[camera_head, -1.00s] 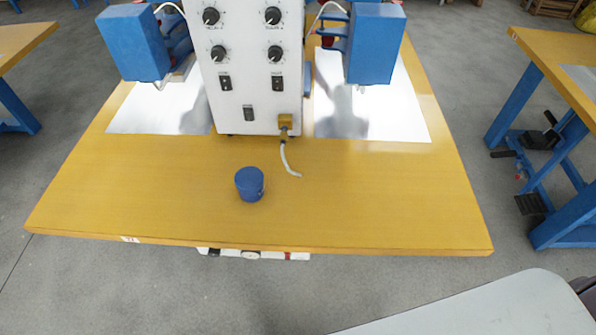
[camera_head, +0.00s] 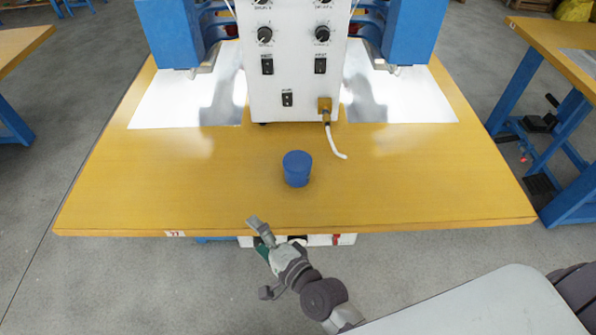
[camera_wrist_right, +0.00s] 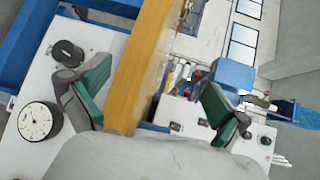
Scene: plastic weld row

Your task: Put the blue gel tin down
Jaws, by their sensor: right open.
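The blue gel tin (camera_head: 297,168) stands upright on the bare front part of the yellow table (camera_head: 200,185), in front of the white machine, touching no gripper. My right gripper (camera_head: 262,257) is at the table's front edge in the head view, nearer to me than the tin and apart from it. It is open and empty. In the right wrist view its two green-padded fingers (camera_wrist_right: 163,102) stand wide apart, with the table edge between them. My left gripper is not in view.
The white control box (camera_head: 292,85) stands behind the tin, with a pale hose (camera_head: 336,143) curving onto the table to the tin's right. Metal sheets lie either side. A white panel with a gauge (camera_wrist_right: 40,120) hangs below the table edge. The table's front left is clear.

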